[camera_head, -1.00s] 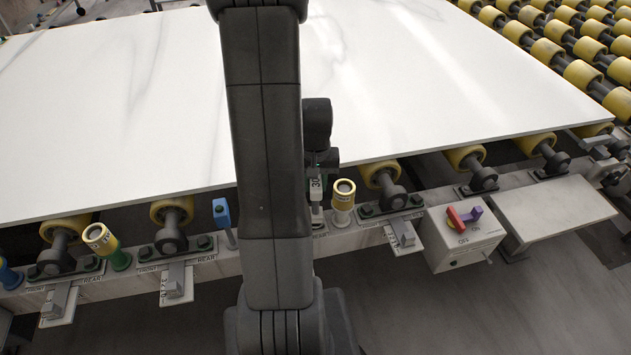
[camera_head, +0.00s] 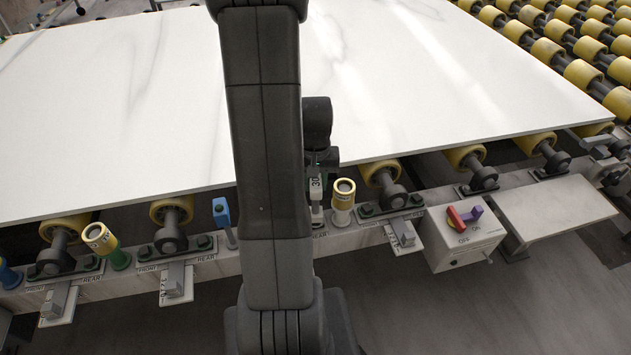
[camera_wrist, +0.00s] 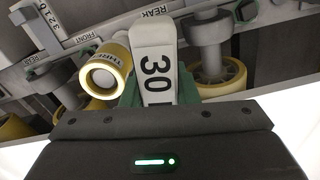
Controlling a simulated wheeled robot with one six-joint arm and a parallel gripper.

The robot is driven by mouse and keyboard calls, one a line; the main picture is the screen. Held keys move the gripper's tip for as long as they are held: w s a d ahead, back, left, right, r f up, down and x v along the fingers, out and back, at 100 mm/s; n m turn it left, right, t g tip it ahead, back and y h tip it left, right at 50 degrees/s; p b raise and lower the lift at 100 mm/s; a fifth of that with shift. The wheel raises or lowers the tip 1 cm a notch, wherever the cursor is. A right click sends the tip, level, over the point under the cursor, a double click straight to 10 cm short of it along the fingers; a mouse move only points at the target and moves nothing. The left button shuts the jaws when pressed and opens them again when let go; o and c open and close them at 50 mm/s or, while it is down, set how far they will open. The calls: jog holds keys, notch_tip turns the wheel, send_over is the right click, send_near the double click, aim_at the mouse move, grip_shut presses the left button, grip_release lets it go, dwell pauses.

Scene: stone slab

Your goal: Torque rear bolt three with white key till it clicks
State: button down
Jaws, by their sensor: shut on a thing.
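The white key (camera_head: 315,190) marked 30 stands about upright at the rail, partly hidden behind my arm. In the wrist view the white key (camera_wrist: 153,50) shows its black 30 between the green fingers. My gripper (camera_wrist: 158,92) is shut on it. In the head view my gripper (camera_head: 322,160) is mostly hidden by the arm. The key's lower end meets the rail area, but I cannot tell if it sits on anything there. Green bolts (camera_head: 367,210) flank the roller bearings, with FRONT and REAR labels on the rail. I cannot tell which is rear bolt three.
A yellow tool (camera_head: 343,195) stands close right of the key; a blue one (camera_head: 222,213) stands left. Another yellow tool (camera_head: 100,238) leans further left. A switch box (camera_head: 463,240) is on the right. The white slab (camera_head: 420,90) lies above the rail, close to my gripper.

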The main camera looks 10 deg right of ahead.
jog(key=shift+f, duration=0.2)
jog(key=shift+f+b, duration=0.35)
jog(key=shift+b, duration=0.1)
jog(key=shift+f, duration=0.25)
dwell(0.4)
jog(key=shift+w+a+r+m+p, duration=0.15)
jog(key=shift+r+m, duration=0.45)
jog(key=shift+m, duration=1.8)
jog(key=shift+s+d+r+m+p, duration=0.15)
jog(key=shift+r+m, duration=0.45)
jog(key=shift+m, duration=1.8)
jog(key=shift+w+a+r+m+p, duration=0.15)
jog(key=shift+r+m, duration=0.45)
jog(key=shift+m, duration=1.8)
